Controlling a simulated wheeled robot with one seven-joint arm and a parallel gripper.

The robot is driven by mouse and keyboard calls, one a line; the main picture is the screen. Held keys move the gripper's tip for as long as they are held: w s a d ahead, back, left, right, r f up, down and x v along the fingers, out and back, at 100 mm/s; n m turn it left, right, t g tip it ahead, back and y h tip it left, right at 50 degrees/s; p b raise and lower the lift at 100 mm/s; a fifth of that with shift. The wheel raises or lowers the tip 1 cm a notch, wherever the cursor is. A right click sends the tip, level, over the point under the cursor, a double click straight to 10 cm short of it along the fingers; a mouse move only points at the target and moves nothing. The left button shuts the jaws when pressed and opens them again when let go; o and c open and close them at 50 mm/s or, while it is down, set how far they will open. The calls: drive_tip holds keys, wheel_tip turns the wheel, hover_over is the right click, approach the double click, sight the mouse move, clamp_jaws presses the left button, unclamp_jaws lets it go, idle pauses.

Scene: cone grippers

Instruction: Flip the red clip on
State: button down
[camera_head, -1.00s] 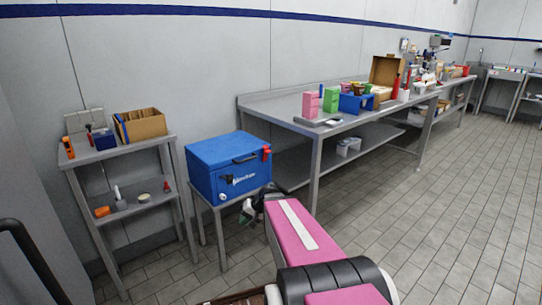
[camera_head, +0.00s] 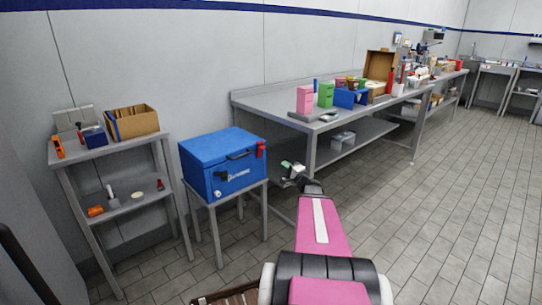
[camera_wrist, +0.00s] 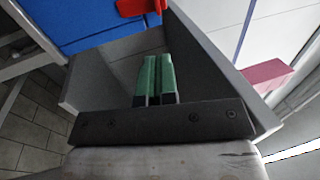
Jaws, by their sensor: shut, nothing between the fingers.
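A blue box (camera_head: 220,160) with a lid stands on a small metal stand. The red clip (camera_head: 261,149) is on the box's right front edge, near the lid seam. It also shows at the top of the wrist view (camera_wrist: 138,7), beyond the fingers and partly cut off by the frame. My gripper (camera_head: 287,165) is to the right of the box and apart from it, slightly lower than the clip. Its green fingertips (camera_wrist: 154,78) are together with nothing between them. A black handle (camera_head: 240,155) and a dark latch on the left front also show on the box.
A long metal bench (camera_head: 330,122) with pink, green and blue boxes stands to the right behind my gripper. A metal shelf (camera_head: 120,205) with an open carton stands left of the box. The tiled floor at the right is free.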

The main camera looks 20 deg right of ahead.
approach(262, 144)
drive_tip(key=w+a, duration=0.2)
drive_tip(key=w, duration=0.3)
drive_tip(key=shift+r, duration=0.25)
drive_tip(key=shift+w+a+r+g+h, duration=0.15)
drive_tip(key=shift+w+r+g+h, duration=0.25)
drive_tip(key=shift+g, duration=0.3)
drive_tip(key=shift+w+a+r, duration=0.15)
drive_tip(key=shift+w+r, duration=0.25)
drive_tip(key=shift+w, duration=0.05)
drive_tip(key=shift+s, duration=0.1)
